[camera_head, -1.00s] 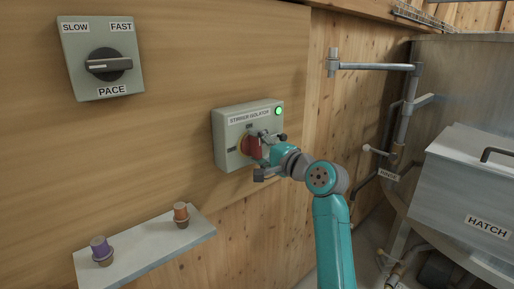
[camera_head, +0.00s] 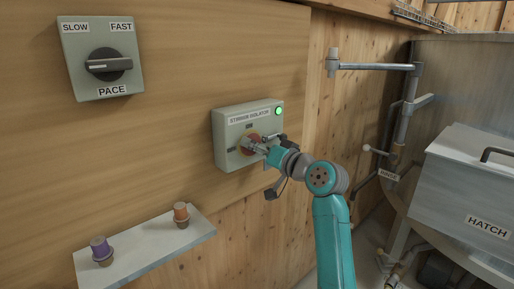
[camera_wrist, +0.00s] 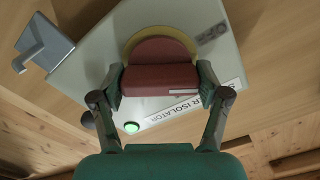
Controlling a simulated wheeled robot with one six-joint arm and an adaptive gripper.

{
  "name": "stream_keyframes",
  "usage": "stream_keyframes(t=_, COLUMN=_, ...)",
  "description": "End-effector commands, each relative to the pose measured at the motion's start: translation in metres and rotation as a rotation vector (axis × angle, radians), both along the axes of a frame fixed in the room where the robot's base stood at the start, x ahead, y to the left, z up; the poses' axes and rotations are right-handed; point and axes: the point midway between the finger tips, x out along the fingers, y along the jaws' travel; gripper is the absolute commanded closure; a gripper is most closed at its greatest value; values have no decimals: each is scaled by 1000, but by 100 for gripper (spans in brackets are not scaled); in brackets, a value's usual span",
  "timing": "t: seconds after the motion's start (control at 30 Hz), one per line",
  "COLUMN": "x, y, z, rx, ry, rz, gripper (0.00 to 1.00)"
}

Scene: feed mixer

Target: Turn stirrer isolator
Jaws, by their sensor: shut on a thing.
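The stirrer isolator is a pale grey box (camera_head: 222,148) on the wooden wall, with a label and a lit green lamp (camera_head: 279,111) at its top right. In the wrist view its red handle (camera_wrist: 160,76) sits on a round yellow plate (camera_wrist: 160,36), beside an OFF mark. My gripper (camera_head: 257,146) is at the front of the box. In the wrist view my gripper (camera_wrist: 160,84) has one finger against each end of the red handle and is shut on it. The lamp (camera_wrist: 132,127) is lit green there too. In the head view my fingers hide much of the handle.
A PACE switch box (camera_head: 103,84) is at the upper left. A small shelf (camera_head: 150,246) below holds a purple-topped item (camera_head: 100,246) and an orange-topped item (camera_head: 181,212). Pipes (camera_head: 375,67) and a metal tank with a HATCH box (camera_head: 470,190) stand to the right.

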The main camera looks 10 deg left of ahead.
Motion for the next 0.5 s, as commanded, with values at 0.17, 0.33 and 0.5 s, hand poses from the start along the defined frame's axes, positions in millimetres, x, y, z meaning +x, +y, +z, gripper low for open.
stream_keyframes(t=0.17, x=0, y=0, z=-2, rx=-103, ry=-128, rz=0, gripper=60)
stream_keyframes(t=0.33, x=0, y=0, z=-2, rx=-192, ry=-241, rz=1, gripper=60)
stream_keyframes(t=0.5, x=0, y=0, z=-2, rx=-264, ry=-333, rz=1, gripper=60)
